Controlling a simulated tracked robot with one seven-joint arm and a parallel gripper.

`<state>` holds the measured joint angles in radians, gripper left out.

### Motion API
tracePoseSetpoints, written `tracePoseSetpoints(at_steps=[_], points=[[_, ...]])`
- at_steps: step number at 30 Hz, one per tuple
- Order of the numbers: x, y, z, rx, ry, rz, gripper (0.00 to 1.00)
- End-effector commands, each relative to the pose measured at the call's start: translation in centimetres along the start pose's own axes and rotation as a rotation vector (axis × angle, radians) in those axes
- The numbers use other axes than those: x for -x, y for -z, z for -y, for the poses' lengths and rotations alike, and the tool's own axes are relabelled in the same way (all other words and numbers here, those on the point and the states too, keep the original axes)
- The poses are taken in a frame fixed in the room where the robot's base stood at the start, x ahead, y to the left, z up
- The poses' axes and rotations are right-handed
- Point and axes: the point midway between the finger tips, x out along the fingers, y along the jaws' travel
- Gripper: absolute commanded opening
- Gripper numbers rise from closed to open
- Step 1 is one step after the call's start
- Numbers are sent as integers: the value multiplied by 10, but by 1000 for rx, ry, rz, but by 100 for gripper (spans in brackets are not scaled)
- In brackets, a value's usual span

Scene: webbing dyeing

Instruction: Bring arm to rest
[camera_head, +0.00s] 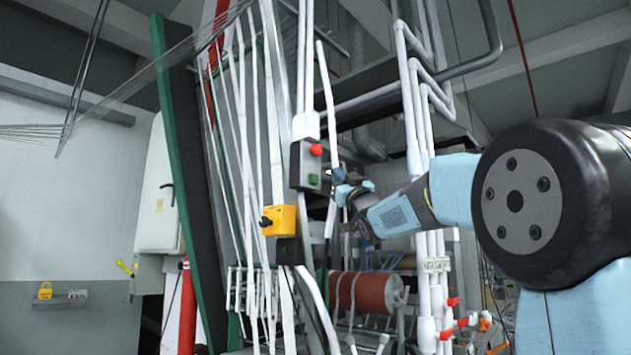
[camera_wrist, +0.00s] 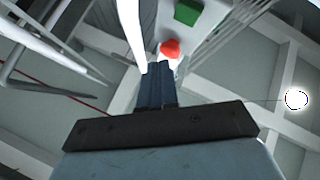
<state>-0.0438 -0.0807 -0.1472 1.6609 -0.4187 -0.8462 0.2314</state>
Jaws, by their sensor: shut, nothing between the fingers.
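My arm reaches in from the right in the head view. My gripper (camera_head: 332,175) is at the right edge of a grey control box (camera_head: 300,166) with a red button (camera_head: 316,149) and a green button (camera_head: 313,180). I cannot tell whether it touches the box. In the wrist view my gripper (camera_wrist: 158,66) has its blue fingers shut together, with nothing between them. The red button (camera_wrist: 170,48) shows just beyond the fingertips, and the green button (camera_wrist: 187,12) lies farther off at the top.
White vertical pipes (camera_head: 414,120) stand close behind my forearm, with red valve handles (camera_head: 446,334) low down. A yellow box (camera_head: 285,221) with a black knob hangs left of my gripper. White webbing strands (camera_head: 245,150) run down beside a green-edged panel (camera_head: 184,150). A red roll (camera_head: 362,292) sits below.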

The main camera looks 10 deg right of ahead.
Motion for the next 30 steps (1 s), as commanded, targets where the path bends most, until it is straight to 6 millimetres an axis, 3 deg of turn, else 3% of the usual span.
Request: tracePoseSetpoints(at_steps=[21,26,30], points=[[9,0,-4,-4,-11,28,0],[39,-15,-6,-27,-66,188,0],[91,-40,-2,-62,-125,414,0]])
